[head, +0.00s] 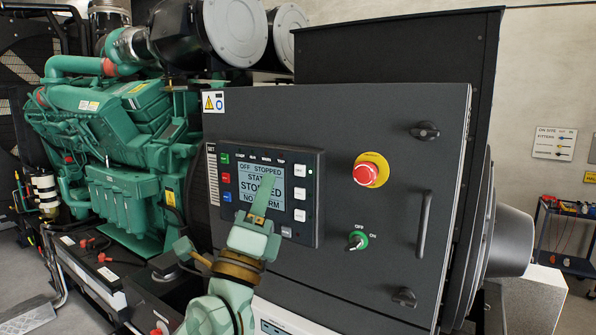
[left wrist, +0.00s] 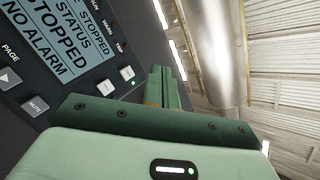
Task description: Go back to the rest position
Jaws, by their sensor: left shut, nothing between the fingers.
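My left gripper (head: 262,197) is in front of the controller panel (head: 309,200) on the dark grey genset cabinet. Its fingers are shut with nothing between them and point up, overlapping the panel's screen (head: 289,182) in the head view. The screen reads off, stopped and no alarm. I cannot tell whether the fingertips touch the panel. My right gripper is not in view.
The cabinet (head: 330,120) carries a red emergency stop (head: 366,174), a green-ringed key switch (head: 357,240) and a door handle (head: 424,224). The green engine (head: 120,140) stands at left. A tool cart (head: 564,240) is at far right, with open floor before it.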

